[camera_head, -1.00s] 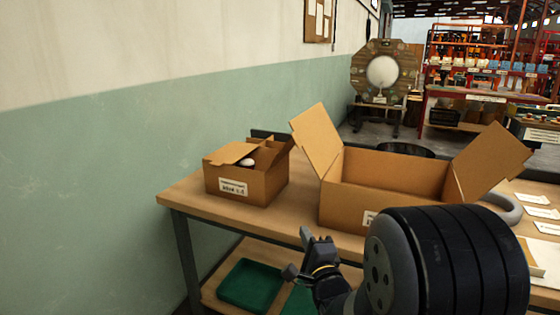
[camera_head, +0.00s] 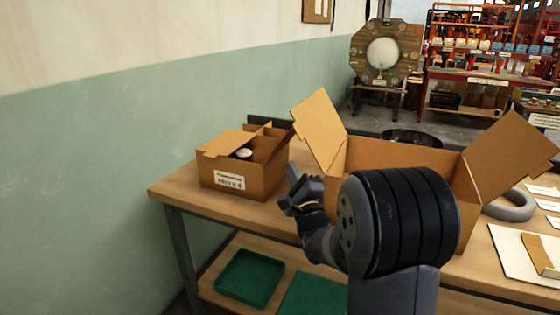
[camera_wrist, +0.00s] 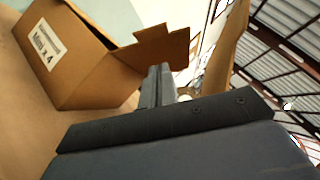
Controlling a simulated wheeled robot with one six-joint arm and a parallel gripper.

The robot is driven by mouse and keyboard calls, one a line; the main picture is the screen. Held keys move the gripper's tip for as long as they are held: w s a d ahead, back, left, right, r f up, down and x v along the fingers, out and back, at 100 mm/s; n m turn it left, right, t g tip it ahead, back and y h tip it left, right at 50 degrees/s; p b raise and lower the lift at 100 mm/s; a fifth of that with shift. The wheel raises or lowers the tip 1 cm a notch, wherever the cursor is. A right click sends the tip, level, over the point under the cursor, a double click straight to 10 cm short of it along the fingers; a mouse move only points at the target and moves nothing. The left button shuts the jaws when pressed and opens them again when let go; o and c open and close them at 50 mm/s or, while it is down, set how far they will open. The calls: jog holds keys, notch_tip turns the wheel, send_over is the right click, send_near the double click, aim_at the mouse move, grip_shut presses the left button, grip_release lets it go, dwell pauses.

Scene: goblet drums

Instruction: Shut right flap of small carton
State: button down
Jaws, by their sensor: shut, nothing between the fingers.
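The small carton (camera_head: 236,181) stands on the left part of the table, its labelled side facing me. Its left flap (camera_head: 228,143) lies folded over part of the opening, and a white round item (camera_head: 244,153) shows inside. In the wrist view the carton (camera_wrist: 75,60) is at upper left, and a notched flap (camera_wrist: 155,47) sticks outward from its top edge.
A large open carton (camera_head: 390,157) with raised flaps stands close on the right, leaving a narrow gap. A grey ring (camera_head: 510,205) lies further right on the table (camera_head: 178,190). Green trays (camera_head: 250,278) sit on the lower shelf. A wall is at left.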

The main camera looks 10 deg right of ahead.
aim_at(276, 149)
jog(key=shift+w+a+r, duration=0.5)
jog(key=shift+a+r, duration=0.05)
jog(key=shift+a, duration=0.15)
jog(key=shift+w+a+r, duration=0.5)
jog(key=shift+a, duration=0.2)
jog(key=shift+r, duration=0.1)
